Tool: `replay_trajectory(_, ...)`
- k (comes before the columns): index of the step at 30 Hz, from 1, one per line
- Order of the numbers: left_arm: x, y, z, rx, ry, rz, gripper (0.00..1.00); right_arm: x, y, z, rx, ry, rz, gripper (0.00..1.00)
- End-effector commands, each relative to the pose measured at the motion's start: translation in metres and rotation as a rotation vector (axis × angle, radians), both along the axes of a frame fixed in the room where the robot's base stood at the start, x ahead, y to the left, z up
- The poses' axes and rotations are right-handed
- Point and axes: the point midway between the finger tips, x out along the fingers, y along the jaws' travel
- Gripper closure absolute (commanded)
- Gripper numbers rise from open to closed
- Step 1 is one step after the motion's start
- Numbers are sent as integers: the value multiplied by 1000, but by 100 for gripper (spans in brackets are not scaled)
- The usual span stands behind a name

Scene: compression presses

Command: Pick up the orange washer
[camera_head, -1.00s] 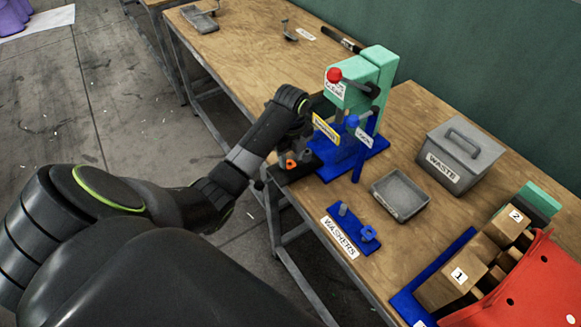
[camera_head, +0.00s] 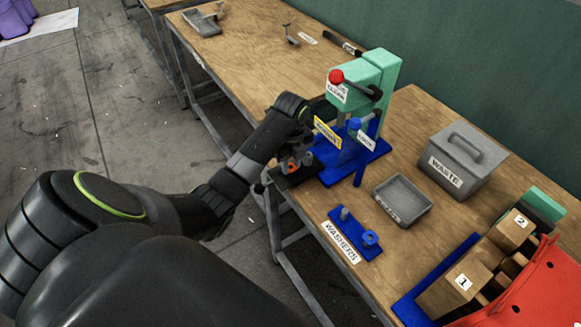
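Two small orange patches, likely parts of the orange washer (camera_head: 292,166), show low beside the blue press base, at the table's near edge. My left gripper (camera_head: 300,160) reaches down at this spot, with the orange right at its dark fingers. The fingers are small and dark, so I cannot tell whether they are open or closed on it. My forearm and wrist hide part of the area. My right gripper is not in view.
The green and blue press (camera_head: 368,78) with a red knob stands just behind my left gripper. A grey tray (camera_head: 428,207), a blue washers holder (camera_head: 340,232) with a blue washer (camera_head: 371,238), a waste box (camera_head: 470,150) and a red bin (camera_head: 540,290) are to the right.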

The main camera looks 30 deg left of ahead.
Motion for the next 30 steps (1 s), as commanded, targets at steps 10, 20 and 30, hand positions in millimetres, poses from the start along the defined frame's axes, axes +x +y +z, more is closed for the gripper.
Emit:
replay_trajectory(10,0,0,3,1,0,0,98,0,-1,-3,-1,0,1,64)
replay_trajectory(20,0,0,66,-1,1,1,98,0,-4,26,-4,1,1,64)
replay_trajectory(30,0,0,98,-2,1,1,98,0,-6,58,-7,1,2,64)
